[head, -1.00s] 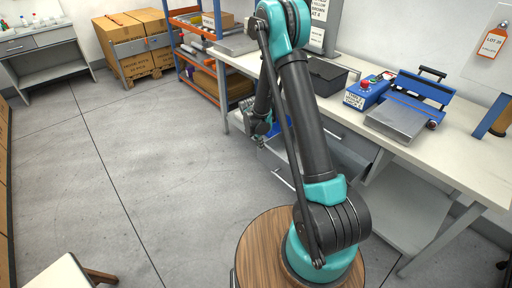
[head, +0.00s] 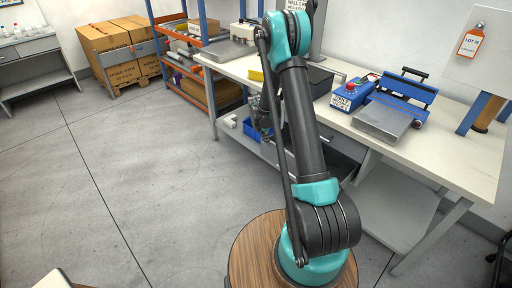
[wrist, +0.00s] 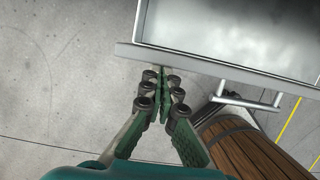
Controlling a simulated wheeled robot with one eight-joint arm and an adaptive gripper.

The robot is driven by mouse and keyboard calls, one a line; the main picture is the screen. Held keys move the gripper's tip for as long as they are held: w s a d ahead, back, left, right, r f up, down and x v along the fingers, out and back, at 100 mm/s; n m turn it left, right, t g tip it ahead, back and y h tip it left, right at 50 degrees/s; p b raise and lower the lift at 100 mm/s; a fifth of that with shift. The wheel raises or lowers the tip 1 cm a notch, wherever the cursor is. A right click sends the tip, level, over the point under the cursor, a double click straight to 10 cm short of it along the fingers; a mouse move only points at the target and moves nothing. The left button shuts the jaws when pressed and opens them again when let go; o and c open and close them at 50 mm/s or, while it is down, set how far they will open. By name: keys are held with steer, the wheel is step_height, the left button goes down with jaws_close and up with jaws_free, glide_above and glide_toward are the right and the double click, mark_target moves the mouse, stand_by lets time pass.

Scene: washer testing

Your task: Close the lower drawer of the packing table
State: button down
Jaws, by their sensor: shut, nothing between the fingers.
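The packing table (head: 461,158) stands along the right side in the head view. In the wrist view an open drawer (wrist: 225,66) shows its long grey front edge and a bare grey inside. Its bar handle (wrist: 262,101) sticks out from the front, to the right of my fingers. My gripper (wrist: 166,74) is shut and empty, its fingertips at the outer side of the drawer front, near the left end. I cannot tell whether they touch it. In the head view my arm hides most of the drawer area.
A blue bin (head: 252,128) shows under the table's left part. A blue sealing machine (head: 402,92) and a red-button box (head: 352,92) are on top. An orange-and-blue rack (head: 204,70) and cartons (head: 118,52) stand behind. The floor to the left is clear.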

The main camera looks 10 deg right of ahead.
mark_target(278, 132)
steer(key=w+d, duration=0.1)
steer(key=d, duration=0.1)
steer(key=w+d, duration=0.2)
steer(key=d, duration=0.1)
steer(key=w+d, duration=0.2)
steer(key=shift+w+d, duration=0.15)
steer(key=shift+d, duration=0.05)
